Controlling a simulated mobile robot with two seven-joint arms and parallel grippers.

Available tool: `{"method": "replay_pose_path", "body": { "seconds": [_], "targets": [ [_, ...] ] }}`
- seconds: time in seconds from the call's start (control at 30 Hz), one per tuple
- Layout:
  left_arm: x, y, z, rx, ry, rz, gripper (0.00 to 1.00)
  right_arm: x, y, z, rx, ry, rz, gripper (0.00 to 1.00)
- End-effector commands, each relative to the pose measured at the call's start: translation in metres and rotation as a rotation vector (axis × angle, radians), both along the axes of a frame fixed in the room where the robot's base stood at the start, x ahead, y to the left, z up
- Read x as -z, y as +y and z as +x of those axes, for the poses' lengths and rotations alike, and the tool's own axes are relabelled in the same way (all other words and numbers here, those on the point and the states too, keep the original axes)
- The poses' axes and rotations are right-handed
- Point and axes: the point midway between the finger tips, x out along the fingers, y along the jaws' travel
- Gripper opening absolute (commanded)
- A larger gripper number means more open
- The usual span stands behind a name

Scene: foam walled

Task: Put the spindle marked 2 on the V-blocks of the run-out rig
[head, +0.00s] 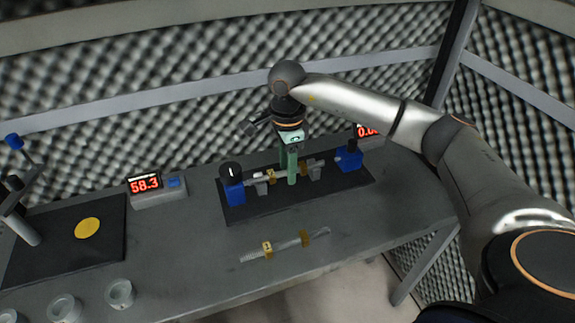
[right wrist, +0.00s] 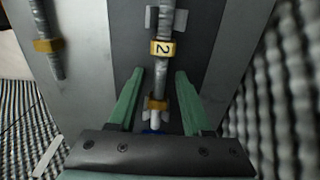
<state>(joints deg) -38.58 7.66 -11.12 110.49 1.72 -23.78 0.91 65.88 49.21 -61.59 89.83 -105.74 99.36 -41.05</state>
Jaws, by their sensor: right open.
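The spindle marked 2 (right wrist: 162,48) is a grey rod with yellow bands. It lies along the run-out rig, apparently resting on the grey V-blocks (head: 315,171), over the dark base plate (head: 240,209). The rod also shows in the head view (head: 325,162). My right gripper (right wrist: 160,74) is open, with one green finger on each side of the rod and a gap visible on both sides. In the head view the right gripper (head: 291,178) points down at the rig's middle. My left gripper is not in view.
Blue posts (head: 235,192) stand at the rig's ends. A red display (head: 145,184), a dark mat (head: 105,240) and several round cups (head: 120,292) are left.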

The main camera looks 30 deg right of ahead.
Motion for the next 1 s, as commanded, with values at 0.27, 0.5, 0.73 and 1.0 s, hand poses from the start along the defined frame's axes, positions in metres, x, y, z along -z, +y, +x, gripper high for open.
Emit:
{"method": "replay_pose_path", "body": {
  "seconds": [0.27,0.5,0.73,1.0],
  "targets": [
    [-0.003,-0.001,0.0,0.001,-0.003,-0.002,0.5,-0.008,0.0,0.001,0.0,-0.002,0.001,0.49],
    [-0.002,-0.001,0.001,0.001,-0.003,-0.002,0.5,-0.054,0.0,0.001,-0.001,-0.006,0.001,0.49],
    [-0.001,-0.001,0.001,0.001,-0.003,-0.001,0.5,-0.1,0.001,0.001,-0.001,-0.003,0.001,0.49],
    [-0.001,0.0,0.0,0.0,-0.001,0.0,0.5,-0.123,0.0,0.0,0.0,0.0,0.0,0.49]
  ]
}}
